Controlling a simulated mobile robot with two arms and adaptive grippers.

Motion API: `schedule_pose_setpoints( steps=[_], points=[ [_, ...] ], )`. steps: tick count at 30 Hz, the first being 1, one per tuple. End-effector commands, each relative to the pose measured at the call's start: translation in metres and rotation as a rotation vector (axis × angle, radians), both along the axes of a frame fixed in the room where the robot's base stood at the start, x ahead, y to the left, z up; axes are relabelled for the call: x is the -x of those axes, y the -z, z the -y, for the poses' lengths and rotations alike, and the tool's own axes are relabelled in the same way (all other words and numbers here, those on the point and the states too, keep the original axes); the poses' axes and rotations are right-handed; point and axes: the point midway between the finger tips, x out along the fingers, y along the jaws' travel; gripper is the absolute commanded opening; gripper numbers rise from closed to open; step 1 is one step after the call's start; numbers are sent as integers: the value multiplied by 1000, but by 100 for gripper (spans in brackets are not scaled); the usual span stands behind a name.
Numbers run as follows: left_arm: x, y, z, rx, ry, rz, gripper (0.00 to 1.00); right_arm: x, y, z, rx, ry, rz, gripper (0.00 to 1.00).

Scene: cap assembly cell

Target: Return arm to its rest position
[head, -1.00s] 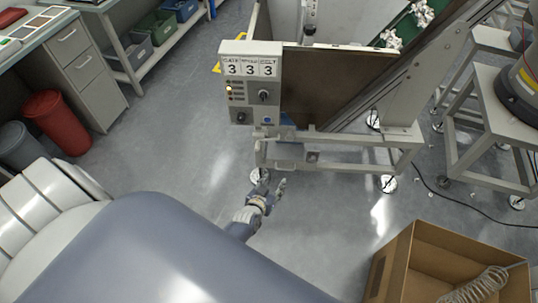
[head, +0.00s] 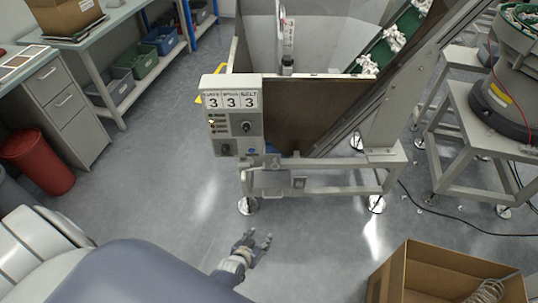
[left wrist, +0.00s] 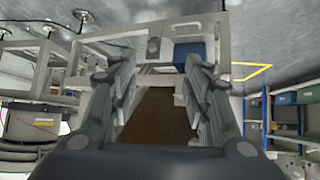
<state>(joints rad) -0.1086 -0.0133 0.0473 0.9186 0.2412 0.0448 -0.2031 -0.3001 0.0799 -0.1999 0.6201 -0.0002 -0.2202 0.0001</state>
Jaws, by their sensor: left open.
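My left gripper (head: 257,240) is open and empty in the head view, over the grey floor in front of the hopper machine's frame. Its fingers point up and to the right, apart from the frame. In the left wrist view my left gripper (left wrist: 160,85) shows two spread fingers with nothing between them. Behind them appear the machine's brown panel (left wrist: 160,122) and its pale frame. The control box (head: 233,117) with its three "3" displays stands above and to the left of the gripper in the head view. My right gripper is not in view.
An open cardboard box (head: 395,278) with a coil inside stands at the lower right. A red bin (head: 38,160) and a drawer cabinet (head: 62,105) are at the left. A green conveyor (head: 380,50) carries white parts. The floor left of the machine is clear.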

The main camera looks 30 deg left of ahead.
Motion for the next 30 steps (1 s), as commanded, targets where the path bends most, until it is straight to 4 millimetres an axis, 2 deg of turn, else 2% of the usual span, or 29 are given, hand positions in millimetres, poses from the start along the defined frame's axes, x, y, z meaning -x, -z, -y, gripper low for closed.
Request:
schedule_pose_setpoints(
  steps=[2,5,8,9,11,12,15,18,22,30],
  points=[
    [20,16,4,-2,22,-51,44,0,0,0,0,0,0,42],
    [66,46,11,-8,67,-158,44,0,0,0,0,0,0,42],
    [129,80,18,-20,126,-302,44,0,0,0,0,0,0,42],
    [158,93,19,-26,148,-363,44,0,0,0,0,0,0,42],
    [198,108,19,-37,180,-448,44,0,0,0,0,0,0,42],
    [224,117,18,-44,200,-504,44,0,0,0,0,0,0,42],
    [281,131,14,-64,240,-618,44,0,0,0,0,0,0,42],
    [321,138,9,-81,267,-699,44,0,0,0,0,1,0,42],
    [348,141,5,-93,285,-752,44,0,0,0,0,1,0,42],
    [351,142,5,-95,287,-759,44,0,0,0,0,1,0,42]
  ],
)
